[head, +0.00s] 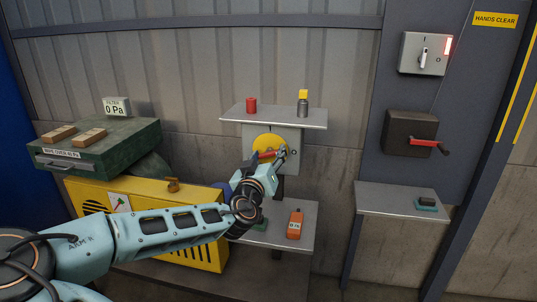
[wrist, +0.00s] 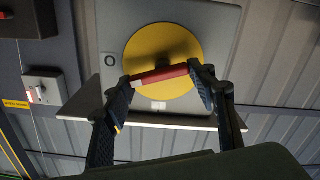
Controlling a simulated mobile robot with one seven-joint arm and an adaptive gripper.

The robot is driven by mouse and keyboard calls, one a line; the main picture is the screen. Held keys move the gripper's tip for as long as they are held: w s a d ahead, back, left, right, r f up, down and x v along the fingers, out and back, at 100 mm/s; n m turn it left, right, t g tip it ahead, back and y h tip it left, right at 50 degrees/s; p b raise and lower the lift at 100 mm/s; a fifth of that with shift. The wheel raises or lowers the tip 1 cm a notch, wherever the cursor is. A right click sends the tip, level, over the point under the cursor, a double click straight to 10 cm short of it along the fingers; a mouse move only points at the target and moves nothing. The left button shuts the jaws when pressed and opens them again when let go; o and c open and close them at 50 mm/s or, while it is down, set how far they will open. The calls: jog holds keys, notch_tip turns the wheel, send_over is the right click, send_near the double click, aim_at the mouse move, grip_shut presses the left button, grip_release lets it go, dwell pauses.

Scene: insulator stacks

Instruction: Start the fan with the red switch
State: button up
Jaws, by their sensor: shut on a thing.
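The red switch handle (head: 266,154) lies across a yellow disc (head: 268,143) on a grey box (head: 292,136) below the upper shelf. In the wrist view the handle (wrist: 160,75) lies nearly level, with a pale left end, over the disc (wrist: 163,45). My gripper (wrist: 164,82) is shut on the handle, one finger at each end. A small mark by the disc is too small to read.
The upper shelf (head: 275,116) holds a red cylinder (head: 251,105) and a yellow-capped canister (head: 302,104). An orange device (head: 295,225) stands on the lower table. At right are a lever switch with a red light (head: 424,54) and a dark box with a red crank (head: 409,133).

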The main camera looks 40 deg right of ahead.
jog(key=n, duration=0.3)
jog(key=shift+w+r+n+p, duration=0.1)
jog(key=shift+r+n+p, duration=0.05)
jog(key=shift+n+p, duration=0.25)
jog(key=n, duration=0.3)
jog(key=shift+w+a+n+p, duration=0.1)
jog(key=shift+a+n+p, duration=0.05)
jog(key=shift+n+p, duration=0.2)
jog(key=n+p, duration=0.1)
jog(key=n, duration=0.5)
jog(key=shift+w+a, duration=0.15)
jog(key=shift+f+n, duration=0.2)
jog(key=shift+n, duration=0.15)
jog(key=o, duration=1.2)
jog(key=shift+c, duration=0.2)
jog(key=shift+a, duration=0.1)
jog(key=v, duration=0.7)
